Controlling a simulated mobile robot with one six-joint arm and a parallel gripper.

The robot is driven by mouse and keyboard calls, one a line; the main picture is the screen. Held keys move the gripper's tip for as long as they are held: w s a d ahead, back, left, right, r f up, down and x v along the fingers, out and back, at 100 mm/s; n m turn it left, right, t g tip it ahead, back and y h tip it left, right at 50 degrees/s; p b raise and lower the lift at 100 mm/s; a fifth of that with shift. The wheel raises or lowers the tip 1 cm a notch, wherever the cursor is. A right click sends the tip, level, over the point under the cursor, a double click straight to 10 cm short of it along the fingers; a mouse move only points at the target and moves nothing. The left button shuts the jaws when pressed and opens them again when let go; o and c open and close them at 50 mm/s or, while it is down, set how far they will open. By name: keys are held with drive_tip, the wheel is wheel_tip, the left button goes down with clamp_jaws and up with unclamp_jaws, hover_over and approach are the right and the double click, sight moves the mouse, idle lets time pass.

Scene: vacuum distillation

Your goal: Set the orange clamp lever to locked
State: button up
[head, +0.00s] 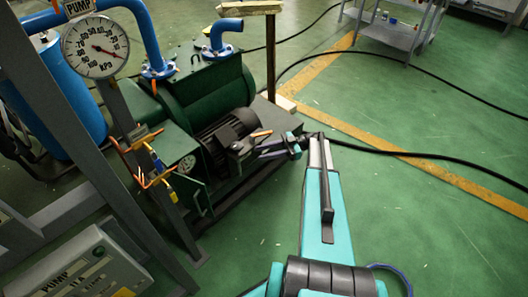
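Orange lever-like parts (154,181) sit on the grey post below the gauge, with another orange bar (137,143) just above them. I cannot tell which is the clamp lever or how it is set. A small orange piece (261,134) also shows right beside my gripper, and I cannot tell what it belongs to. My gripper (238,152) reaches left from my teal arm, in front of the dark motor and right of the post, apart from the post's orange parts. Its fingers blend into the dark motor, so their opening is unclear.
A green pump (205,92) with a dark motor (226,130) stands behind my gripper. A round kPa gauge (95,46), blue pipes and a grey frame crowd the left. A labelled control box (85,270) is at lower left. Green floor at right is open, crossed by a black cable (420,153).

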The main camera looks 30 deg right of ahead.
drive_tip(key=shift+a+f, duration=0.15)
drive_tip(key=shift+a, duration=0.05)
drive_tip(key=c, duration=0.6)
drive_tip(key=s+a+f+m+g+h, duration=0.1)
drive_tip(key=a+f, duration=0.1)
drive_tip(key=a, duration=0.2)
drive_tip(key=s+a+f+m+g, duration=0.1)
drive_tip(key=s+a+f+m, duration=0.1)
drive_tip(key=a, duration=0.3)
drive_tip(key=s+a+f+m+g+h, duration=0.1)
drive_tip(key=a+f, duration=0.3)
drive_tip(key=shift+s+a+f+m+g+h, duration=0.1)
drive_tip(key=shift+s+a+m+g+h, duration=0.1)
drive_tip(key=shift+s+m+g+h, duration=0.15)
clamp_jaws()
drive_tip(key=s+a+f+m+g+h, duration=0.35)
drive_tip(key=s+a+f, duration=0.25)
drive_tip(key=s, duration=0.3)
drive_tip(key=s+a+f+m+g+h, duration=0.2)
drive_tip(key=s+a+f+m+h, duration=0.15)
drive_tip(key=s+a+f, duration=0.35)
drive_tip(key=s+d+f+m+h, duration=0.1)
drive_tip(key=s+d+m+h, duration=0.1)
drive_tip(key=s+h, duration=0.5)
drive_tip(key=shift+s+d+f+m+g+h, duration=0.15)
drive_tip(key=shift+s+f+m+g+h, duration=0.4)
drive_tip(key=shift+s, duration=2.3)
